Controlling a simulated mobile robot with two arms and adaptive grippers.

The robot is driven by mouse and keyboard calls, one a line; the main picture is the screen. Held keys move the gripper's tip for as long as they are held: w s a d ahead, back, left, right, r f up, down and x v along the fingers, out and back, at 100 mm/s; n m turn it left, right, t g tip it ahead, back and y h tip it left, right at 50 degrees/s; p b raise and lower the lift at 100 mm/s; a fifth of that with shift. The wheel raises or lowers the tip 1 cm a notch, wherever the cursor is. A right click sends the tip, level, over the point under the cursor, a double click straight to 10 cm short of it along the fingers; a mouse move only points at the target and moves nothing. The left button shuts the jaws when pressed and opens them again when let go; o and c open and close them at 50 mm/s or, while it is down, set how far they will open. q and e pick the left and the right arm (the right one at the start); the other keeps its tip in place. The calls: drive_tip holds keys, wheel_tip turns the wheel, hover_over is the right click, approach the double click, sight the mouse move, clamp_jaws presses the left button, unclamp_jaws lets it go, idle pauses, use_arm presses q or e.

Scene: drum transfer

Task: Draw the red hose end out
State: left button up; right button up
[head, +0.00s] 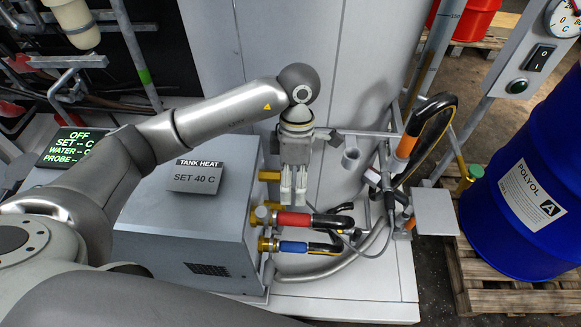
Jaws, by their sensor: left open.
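The red hose end (294,220) is a red sleeve on a black hose with yellow marks. It lies at the brass fitting (262,215) on the side of the grey tank heat box (190,225); I cannot tell how deep it sits. My left gripper (293,197) points down just above the red hose end, its pale fingers apart. It appears clear of the sleeve, though the gap is hard to judge. A blue hose end (294,247) sits at a lower brass fitting, just below the red one. My right gripper is not in view.
A hose with an orange sleeve (405,147) arches on a metal stand at the right, near a small grey plate (435,212). A blue drum (530,185) stands on a wooden pallet (490,285) beyond. A display (68,147) reads OFF. The white floor panel in front is mostly clear.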

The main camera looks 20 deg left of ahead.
sight(294, 215)
use_arm(q)
drive_tip(key=x, duration=0.3)
drive_tip(key=p+x, duration=0.1)
drive_tip(key=shift+s+d+f, duration=0.15)
drive_tip(key=shift+s+f, duration=0.1)
drive_tip(key=shift+s, duration=0.1)
drive_tip(key=x, duration=0.2)
drive_tip(key=shift+f, duration=0.4)
drive_tip(key=shift+x, duration=0.85)
drive_tip(key=shift+f, duration=0.3)
drive_tip(key=shift+c, duration=1.5)
drive_tip(key=c, duration=0.5)
clamp_jaws()
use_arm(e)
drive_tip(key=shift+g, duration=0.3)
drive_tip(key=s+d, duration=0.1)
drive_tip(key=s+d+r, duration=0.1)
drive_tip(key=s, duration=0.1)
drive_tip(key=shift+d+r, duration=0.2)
